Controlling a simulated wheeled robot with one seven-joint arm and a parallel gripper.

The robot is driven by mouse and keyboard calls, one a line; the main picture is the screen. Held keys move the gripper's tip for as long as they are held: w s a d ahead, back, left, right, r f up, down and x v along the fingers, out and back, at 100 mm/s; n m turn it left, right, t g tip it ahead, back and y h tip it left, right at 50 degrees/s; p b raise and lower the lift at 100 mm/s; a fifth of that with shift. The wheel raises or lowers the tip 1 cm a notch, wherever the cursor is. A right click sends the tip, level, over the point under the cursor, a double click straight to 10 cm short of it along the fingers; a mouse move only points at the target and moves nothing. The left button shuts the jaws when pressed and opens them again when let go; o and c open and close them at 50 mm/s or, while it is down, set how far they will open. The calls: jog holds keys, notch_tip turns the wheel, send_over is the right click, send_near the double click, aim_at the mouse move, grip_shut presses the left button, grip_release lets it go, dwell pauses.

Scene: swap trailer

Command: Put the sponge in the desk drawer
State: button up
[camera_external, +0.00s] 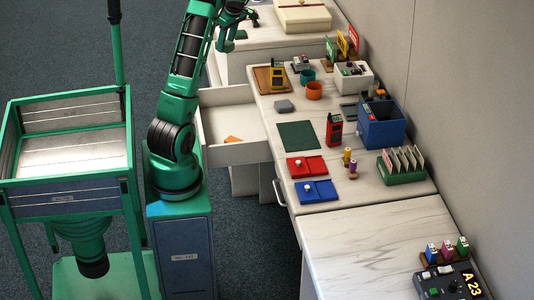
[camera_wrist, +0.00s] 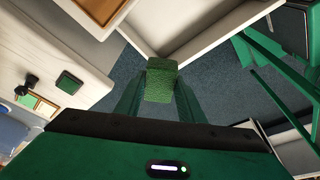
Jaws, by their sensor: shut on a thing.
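My gripper (camera_external: 231,40) is high in the external view, above and behind the open drawer. In the wrist view my gripper (camera_wrist: 160,92) is shut on a green, rough-textured sponge (camera_wrist: 161,79), held between the fingertips with dark carpet below. In the external view the sponge is hard to tell from my green fingers. The desk drawer (camera_external: 237,154) is pulled out from the left side of the desk. An orange item (camera_external: 233,140) lies in it, and part of its inside is hidden behind my arm.
A rear table carries a cream box (camera_external: 302,16). A green-framed cart (camera_external: 70,150) stands left of my arm.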

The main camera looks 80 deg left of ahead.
aim_at(221, 118)
jog(key=shift+s+a+f+n, duration=0.15)
jog(key=shift+s+a+f, duration=0.15)
jog(key=shift+s, duration=0.25)
jog(key=shift+s+a+f+n, duration=0.15)
jog(key=shift+s+a, duration=0.15)
jog(key=shift+s, duration=0.25)
notch_tip(221, 118, down, 32)
jog(key=shift+w+r, duration=0.1)
jog(key=shift+r, duration=0.1)
jog(key=shift+f, duration=0.1)
jog(key=o, duration=1.1)
jog(key=v, duration=1.2)
jog(key=shift+a, duration=0.1)
